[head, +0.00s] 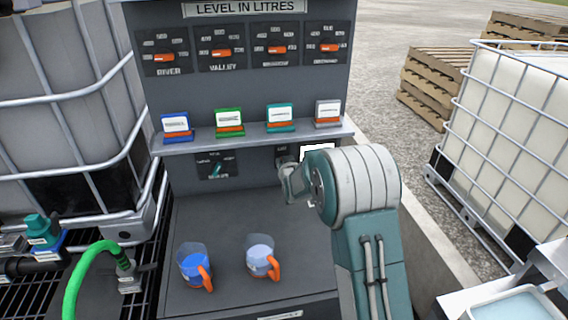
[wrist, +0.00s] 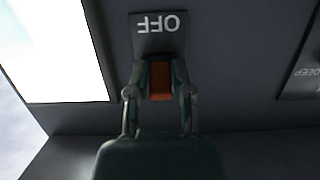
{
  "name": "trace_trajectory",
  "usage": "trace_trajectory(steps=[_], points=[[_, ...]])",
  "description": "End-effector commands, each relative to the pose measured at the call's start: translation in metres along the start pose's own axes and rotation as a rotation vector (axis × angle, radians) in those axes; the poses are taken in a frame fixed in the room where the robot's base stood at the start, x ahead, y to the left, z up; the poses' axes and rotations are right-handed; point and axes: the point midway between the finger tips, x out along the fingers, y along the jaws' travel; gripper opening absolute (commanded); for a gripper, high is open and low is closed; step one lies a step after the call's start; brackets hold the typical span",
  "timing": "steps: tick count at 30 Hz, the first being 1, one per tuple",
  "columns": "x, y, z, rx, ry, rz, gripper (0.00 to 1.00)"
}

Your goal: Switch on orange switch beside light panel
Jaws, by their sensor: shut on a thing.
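The orange switch (wrist: 159,80) shows in the wrist view on a dark plate (wrist: 157,34) lettered OFF, which appears upside down. My gripper (wrist: 160,92) has its two fingers on either side of the switch, shut on it. The bright white light panel (wrist: 52,52) is just left of the switch in the wrist view. In the head view the light panel (head: 319,147) shows partly above my arm. There my gripper (head: 291,180) reaches the console's back wall below the shelf, and the switch is hidden behind it.
A shelf (head: 250,138) with several coloured cards overhangs my gripper. A dial plate (head: 216,166) is to its left. Two jugs with orange handles, one with blue liquid (head: 194,267) and one paler (head: 261,260), stand on the worktop (head: 225,220) below. Caged totes (head: 517,110) flank the console.

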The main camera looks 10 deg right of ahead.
Motion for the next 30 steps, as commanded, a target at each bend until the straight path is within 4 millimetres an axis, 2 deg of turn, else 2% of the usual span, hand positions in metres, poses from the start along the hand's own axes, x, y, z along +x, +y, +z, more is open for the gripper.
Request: trace_trajectory(steps=[9, 10, 12, 24, 30], points=[[0.0, -0.001, -0.002, -0.001, -0.002, -0.001, 0.0], [0.0, -0.001, -0.002, -0.001, -0.002, -0.001, 0.33], [0.0, -0.001, -0.002, -0.001, -0.002, -0.001, 0.63], [-0.002, 0.0, -0.002, 0.0, -0.003, 0.0, 0.63], [-0.025, -0.001, -0.003, 0.0, -0.002, 0.0, 0.63]])
